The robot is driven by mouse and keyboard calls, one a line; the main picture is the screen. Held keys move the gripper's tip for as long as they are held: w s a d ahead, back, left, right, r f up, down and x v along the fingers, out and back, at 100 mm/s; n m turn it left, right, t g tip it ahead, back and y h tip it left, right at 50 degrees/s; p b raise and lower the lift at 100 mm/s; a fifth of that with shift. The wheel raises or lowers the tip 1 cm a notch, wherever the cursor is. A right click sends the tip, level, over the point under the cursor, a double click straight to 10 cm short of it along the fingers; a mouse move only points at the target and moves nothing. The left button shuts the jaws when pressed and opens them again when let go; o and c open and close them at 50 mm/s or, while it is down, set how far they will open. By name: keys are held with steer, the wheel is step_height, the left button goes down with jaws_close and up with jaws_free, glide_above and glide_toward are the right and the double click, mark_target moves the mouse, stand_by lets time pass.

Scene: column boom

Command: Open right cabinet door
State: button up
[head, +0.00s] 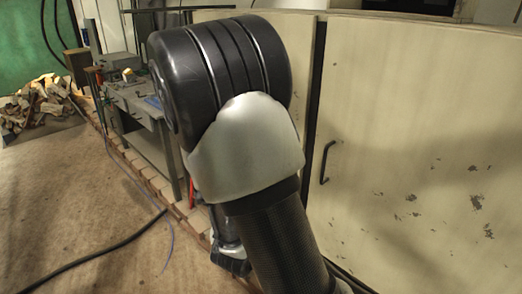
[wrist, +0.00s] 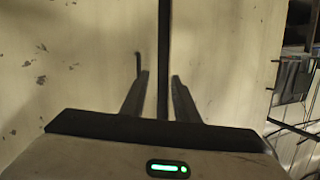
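The right cabinet door (head: 420,140) is a large cream panel with chipped paint, and it looks shut. Its dark bar handle (head: 327,162) is upright near the door's left edge, beside a dark vertical gap (head: 315,90). In the wrist view the door (wrist: 70,60) is on the left and the handle (wrist: 138,66) shows just beyond the left fingertip. My gripper (wrist: 160,75) is open and empty, its fingers on either side of the dark gap in the picture. The handle is outside the fingers, to their left. My arm hides part of the cabinet in the head view.
Another cream panel (head: 305,40) is left of the gap, mostly behind my arm. A grey workbench (head: 150,130) with tools stands at the left. A rubble pile (head: 38,103) lies farther left.

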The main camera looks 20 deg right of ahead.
mark_target(323, 167)
steer(key=w+d+h, duration=0.1)
steer(key=w+d, duration=0.1)
steer(key=d, duration=0.3)
steer(key=w+d+r+h, duration=0.1)
steer(key=w+d, duration=0.1)
steer(key=d, duration=0.4)
steer(key=w+d+h+p, duration=0.1)
steer(key=w+d, duration=0.2)
steer(key=d, duration=0.2)
steer(key=shift+d+r+h, duration=0.2)
steer(key=shift+d+h, duration=0.1)
steer(key=shift+d, duration=0.1)
jaws_close()
